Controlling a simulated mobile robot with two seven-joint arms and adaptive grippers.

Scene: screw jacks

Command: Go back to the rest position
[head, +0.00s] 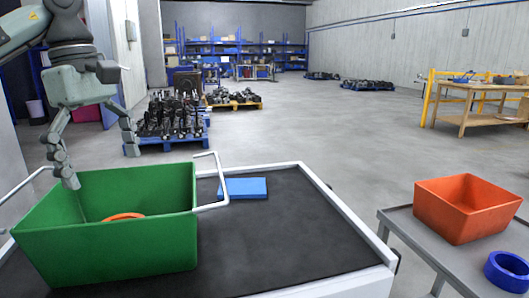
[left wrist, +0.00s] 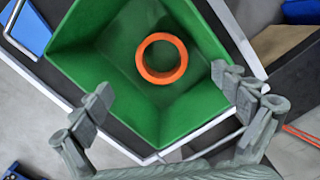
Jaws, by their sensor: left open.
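My left gripper (head: 101,168) is open and empty, raised above the back left part of the green bin (head: 120,245). In the left wrist view its two fingers (left wrist: 162,86) are spread wide, with nothing between them. The green bin (left wrist: 100,60) shows below them. An orange ring (head: 124,216) lies inside the bin, partly hidden by the front wall in the head view. It shows whole on the bin floor in the left wrist view (left wrist: 161,58), apart from the fingers. My right gripper is not in view.
The bin stands on a black-topped cart (head: 290,235) with white rims and rails. A flat blue block (head: 243,188) lies at its back. A grey table (head: 425,238) at right holds an orange bin (head: 466,208) and blue ring (head: 508,271). The cart's right part is clear.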

